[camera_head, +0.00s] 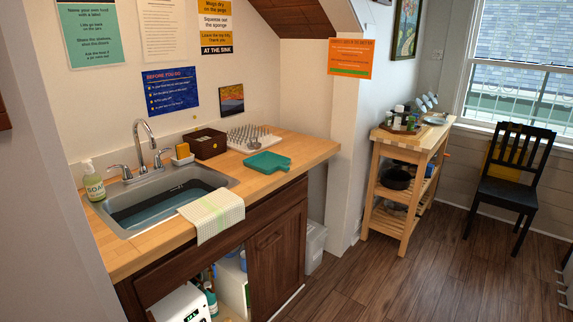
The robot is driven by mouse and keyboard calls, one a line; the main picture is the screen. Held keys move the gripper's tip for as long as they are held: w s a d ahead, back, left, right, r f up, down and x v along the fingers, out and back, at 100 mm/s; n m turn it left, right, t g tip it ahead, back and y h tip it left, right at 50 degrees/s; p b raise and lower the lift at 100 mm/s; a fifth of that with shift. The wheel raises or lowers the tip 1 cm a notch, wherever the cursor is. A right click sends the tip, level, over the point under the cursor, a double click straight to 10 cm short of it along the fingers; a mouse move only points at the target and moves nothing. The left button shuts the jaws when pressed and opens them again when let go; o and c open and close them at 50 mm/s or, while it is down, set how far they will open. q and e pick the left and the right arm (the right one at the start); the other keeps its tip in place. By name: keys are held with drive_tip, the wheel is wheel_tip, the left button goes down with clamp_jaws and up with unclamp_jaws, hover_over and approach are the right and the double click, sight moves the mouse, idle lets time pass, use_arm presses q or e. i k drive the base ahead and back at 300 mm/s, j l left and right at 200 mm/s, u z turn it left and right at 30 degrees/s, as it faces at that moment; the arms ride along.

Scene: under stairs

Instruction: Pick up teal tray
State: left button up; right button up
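The teal tray (267,163) lies flat on the wooden counter (300,152), to the right of the sink and near the counter's front edge. It is shallow, with a short handle at its right end. Nothing shows in it. Neither of my grippers is in the head view.
A sink (222,180) with a towel (213,215) over its front edge is left of the tray. A dark wooden box (205,144) and a white dish rack (250,139) stand behind it. A wooden cart (402,150) and black chair (510,175) stand right; the floor (400,285) in front is clear.

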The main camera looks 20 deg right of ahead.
sight(267, 162)
drive_tip(key=i+l, duration=0.1)
drive_tip(key=l, duration=0.35)
drive_tip(key=i+l+z, duration=0.1)
drive_tip(key=l, duration=0.3)
drive_tip(key=i+l+z, duration=0.1)
drive_tip(key=l, duration=0.3)
drive_tip(key=i+l, duration=0.15)
drive_tip(key=l, duration=0.3)
drive_tip(key=i+l+z, duration=0.1)
drive_tip(key=l, duration=0.3)
drive_tip(key=i+z, duration=0.3)
drive_tip(key=i, duration=0.7)
